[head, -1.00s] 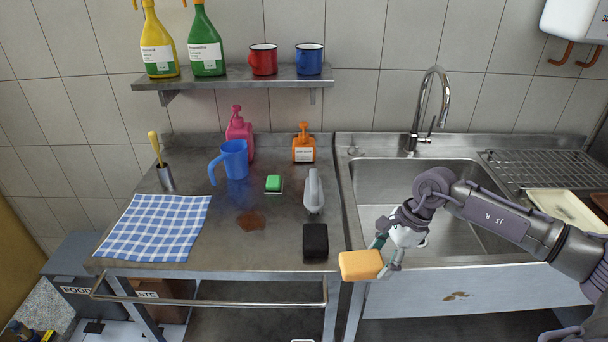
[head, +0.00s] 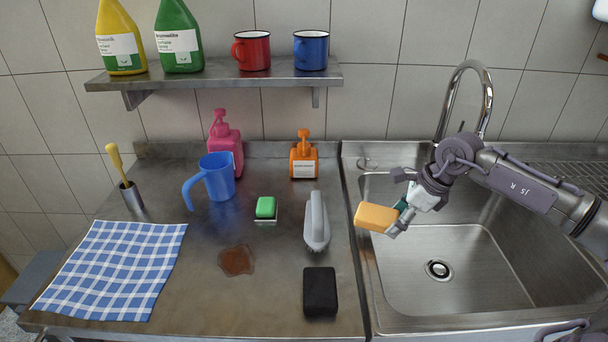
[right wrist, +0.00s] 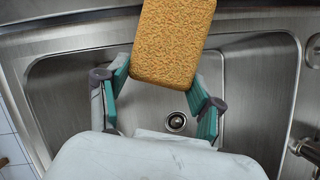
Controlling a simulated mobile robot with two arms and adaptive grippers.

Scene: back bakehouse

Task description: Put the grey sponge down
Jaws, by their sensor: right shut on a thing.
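My right gripper (head: 396,218) is shut on an orange-yellow sponge (head: 376,217), held in the air near the sink's left rim. In the right wrist view the sponge (right wrist: 172,40) sits between the green-padded fingers, with the basin below. I see no grey sponge in my grip. A dark, nearly black block (head: 320,291), perhaps a sponge, lies at the worktop's front right. A small green-topped sponge (head: 265,207) lies mid-worktop. My left gripper is not in view.
The steel worktop (head: 200,270) holds a brown spill (head: 236,260), checked cloth (head: 115,268), blue jug (head: 217,177), grey-handled brush (head: 317,222), pink dispenser (head: 226,140) and orange dispenser (head: 304,157). The sink basin (head: 480,285) and its tap (head: 487,100) are at right.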

